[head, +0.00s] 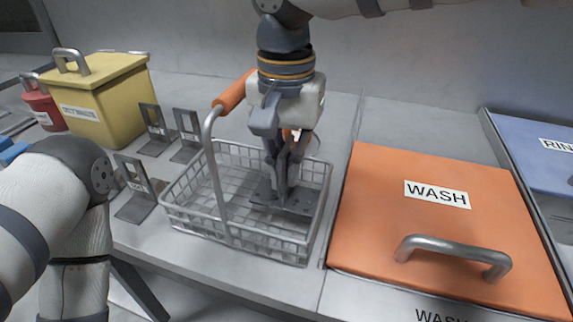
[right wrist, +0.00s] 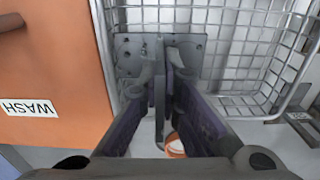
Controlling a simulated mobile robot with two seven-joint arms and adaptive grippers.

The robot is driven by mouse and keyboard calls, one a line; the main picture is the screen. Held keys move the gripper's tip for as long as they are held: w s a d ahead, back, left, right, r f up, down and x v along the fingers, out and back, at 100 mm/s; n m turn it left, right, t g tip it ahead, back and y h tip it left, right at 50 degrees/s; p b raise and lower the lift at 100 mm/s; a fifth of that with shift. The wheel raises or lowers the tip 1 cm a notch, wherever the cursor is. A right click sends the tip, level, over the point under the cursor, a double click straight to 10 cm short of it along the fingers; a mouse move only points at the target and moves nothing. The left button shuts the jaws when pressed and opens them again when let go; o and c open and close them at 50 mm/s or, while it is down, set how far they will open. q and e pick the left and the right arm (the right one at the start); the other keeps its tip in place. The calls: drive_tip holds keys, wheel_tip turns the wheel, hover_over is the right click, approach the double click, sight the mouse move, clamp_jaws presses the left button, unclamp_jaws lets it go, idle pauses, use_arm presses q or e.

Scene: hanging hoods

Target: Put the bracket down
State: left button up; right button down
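The grey metal bracket (head: 296,203) is inside the wire basket (head: 250,247), its flat base plate low at the right part of the basket floor. Whether the plate rests fully on the wires is hard to tell. In the right wrist view the bracket's base plate (right wrist: 128,52) shows beyond the fingers, with its upright edge-on between them. My right gripper (head: 284,187) points down into the basket, its fingers close on both sides of the upright; it also shows in the right wrist view (right wrist: 161,72). My left arm shows at the left, but its gripper is out of view.
The basket's orange-gripped handle (head: 233,92) stands up beside my right gripper. Three similar brackets (head: 137,187) stand left of the basket. An orange WASH lid (head: 440,225) lies to the right, and a yellow bin (head: 100,105) stands at the back left.

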drive_tip(key=shift+f, duration=0.4)
drive_tip(key=shift+f, duration=0.2)
drive_tip(key=c, duration=1.8)
unclamp_jaws()
wheel_tip(320, 180, up, 13)
drive_tip(key=shift+r, duration=0.1)
